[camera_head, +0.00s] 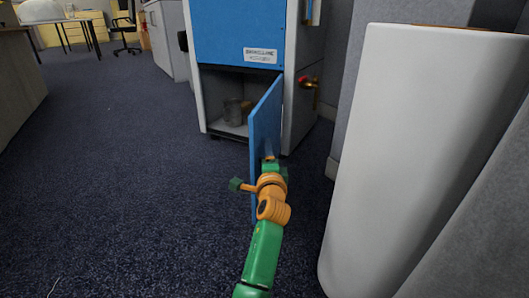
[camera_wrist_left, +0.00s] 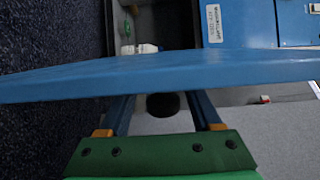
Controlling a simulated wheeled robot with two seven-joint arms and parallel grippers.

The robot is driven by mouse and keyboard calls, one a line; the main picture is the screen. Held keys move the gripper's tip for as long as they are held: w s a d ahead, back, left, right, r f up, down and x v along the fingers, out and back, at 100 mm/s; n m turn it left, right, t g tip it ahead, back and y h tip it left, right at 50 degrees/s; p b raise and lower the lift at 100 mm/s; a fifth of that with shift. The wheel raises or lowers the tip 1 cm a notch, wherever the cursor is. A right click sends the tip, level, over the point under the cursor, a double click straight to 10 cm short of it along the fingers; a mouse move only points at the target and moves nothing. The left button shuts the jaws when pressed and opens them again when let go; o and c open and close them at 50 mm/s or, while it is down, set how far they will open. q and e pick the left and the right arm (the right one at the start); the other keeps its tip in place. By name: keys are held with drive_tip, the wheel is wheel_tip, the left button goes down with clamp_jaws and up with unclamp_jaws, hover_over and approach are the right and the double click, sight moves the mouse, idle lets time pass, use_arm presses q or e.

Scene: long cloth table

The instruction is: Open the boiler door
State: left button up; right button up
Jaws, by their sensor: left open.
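The boiler (camera_head: 238,35) is a grey cabinet with a blue front at the top centre of the head view. Its lower blue door (camera_head: 265,115) stands swung well open, seen nearly edge-on, showing the inside. The door (camera_wrist_left: 160,73) also crosses the left wrist view as a wide blue band. My left gripper (camera_head: 269,163) is at the near part of the door. In the left wrist view my left gripper (camera_wrist_left: 160,103) has its fingers apart, their tips at or hidden behind the door's edge. A dark round thing shows between the fingers; contact is unclear. My right gripper is out of view.
Inside the boiler compartment stands a grey cylindrical part (camera_head: 233,111). A red and brass valve (camera_head: 306,82) sticks out of the boiler's right side. A tall white rounded body (camera_head: 410,150) fills the right. Carpet (camera_head: 120,180) on the left is clear.

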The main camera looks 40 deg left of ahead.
use_arm(q)
drive_tip(key=shift+d+r, duration=0.1)
drive_tip(key=shift+r, duration=0.05)
clamp_jaws()
idle(1.3)
